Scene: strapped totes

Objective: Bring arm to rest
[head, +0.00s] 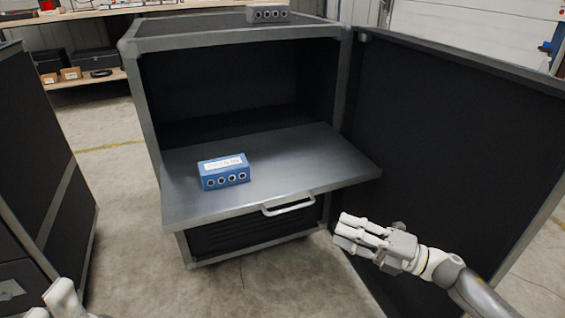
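My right gripper (362,235) is at the lower right, in front of the open cabinet door and below and right of the shelf's handle. It touches nothing that I can see. Its fingers look close together, but whether they are open or shut is not clear. Part of my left gripper (62,301) shows at the bottom left edge; its fingertips are mostly cut off. A blue box (224,171) with a white label and several round ports sits on the pulled-out grey shelf (310,165).
The dark cabinet (152,110) stands open, its door (455,140) swung out to the right. The shelf has a front handle (289,205). A grey ported box (267,14) is on top. Another dark cabinet (40,160) stands at left. Bare floor lies between the cabinets.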

